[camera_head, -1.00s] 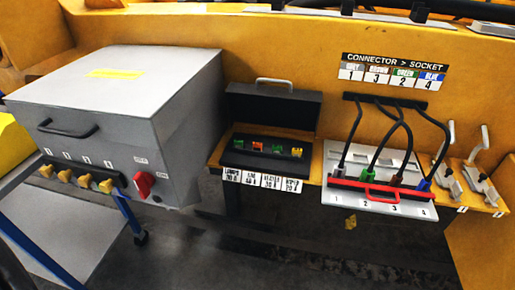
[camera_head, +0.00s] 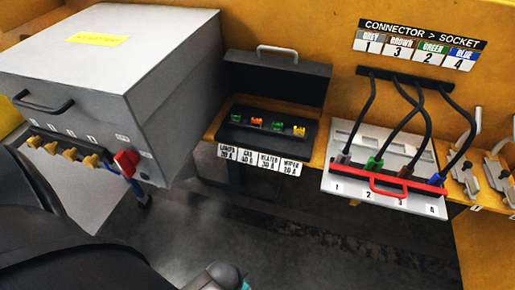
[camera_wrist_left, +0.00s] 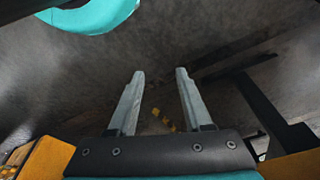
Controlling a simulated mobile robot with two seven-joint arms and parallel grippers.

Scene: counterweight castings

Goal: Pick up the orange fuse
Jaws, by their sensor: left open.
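The orange fuse (camera_head: 256,121) is a small block in the black fuse box (camera_head: 262,136), in the middle of the head view. It sits second from the left, between two green fuses (camera_head: 236,117), with a yellow fuse (camera_head: 299,130) at the right end. My left arm enters at the lower left of the head view, well short of the fuse box. In the left wrist view my left gripper (camera_wrist_left: 159,74) has its two fingers apart and nothing between them, over dark floor. The fuse is not visible there. My right gripper is not in view.
The fuse box lid (camera_head: 280,75) stands open behind the fuses. A grey cabinet (camera_head: 110,60) with a red switch (camera_head: 126,161) stands to the left. A connector panel (camera_head: 345,187) with cables and a red handle is to the right. The floor in front is clear.

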